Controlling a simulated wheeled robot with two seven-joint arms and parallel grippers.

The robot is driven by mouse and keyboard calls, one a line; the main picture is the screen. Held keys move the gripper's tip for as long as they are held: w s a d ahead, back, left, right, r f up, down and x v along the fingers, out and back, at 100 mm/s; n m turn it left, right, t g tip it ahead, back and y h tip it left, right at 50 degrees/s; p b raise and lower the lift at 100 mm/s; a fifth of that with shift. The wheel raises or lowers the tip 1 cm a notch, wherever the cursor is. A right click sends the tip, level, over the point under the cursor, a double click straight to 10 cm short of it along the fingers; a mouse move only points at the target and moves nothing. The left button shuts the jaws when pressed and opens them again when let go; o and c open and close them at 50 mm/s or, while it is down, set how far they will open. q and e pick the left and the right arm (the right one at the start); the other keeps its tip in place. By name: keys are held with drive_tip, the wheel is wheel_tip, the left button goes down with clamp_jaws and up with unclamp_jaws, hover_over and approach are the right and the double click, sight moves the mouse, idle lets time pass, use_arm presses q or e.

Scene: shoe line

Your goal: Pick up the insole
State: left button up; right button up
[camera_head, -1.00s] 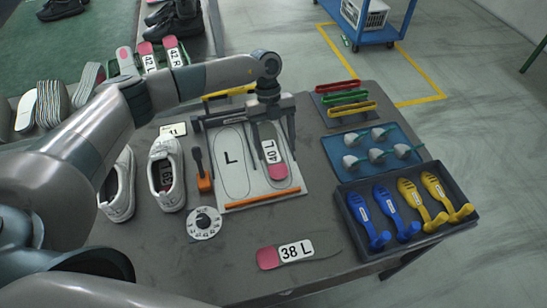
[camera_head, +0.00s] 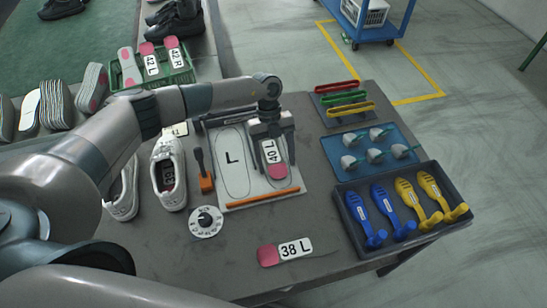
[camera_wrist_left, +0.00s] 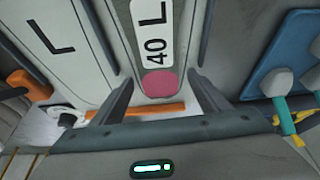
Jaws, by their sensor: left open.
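A grey insole with a pink heel and a "40 L" label (camera_head: 277,172) lies in the right outline of a white board (camera_head: 235,195). My left gripper (camera_head: 274,155) is open above it, one finger on each side of the label. In the left wrist view the insole's pink heel (camera_wrist_left: 159,84) shows between the two open fingers (camera_wrist_left: 161,88), with no clear contact. Part of the insole is hidden by the gripper in the head view. Another insole, marked "38 L" (camera_head: 268,256), lies near the table's front edge. My right gripper is not in view.
An orange-handled tool (camera_head: 206,183) and a round dial (camera_head: 206,222) are left of the board, beside white shoes (camera_head: 168,172). A dark tray (camera_head: 359,238) of blue and yellow pieces and a blue mat (camera_head: 345,160) are at right. The table's front middle is mostly clear.

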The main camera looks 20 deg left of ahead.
use_arm(q)
drive_tip(key=shift+c, duration=0.6)
drive_tip(key=c, duration=1)
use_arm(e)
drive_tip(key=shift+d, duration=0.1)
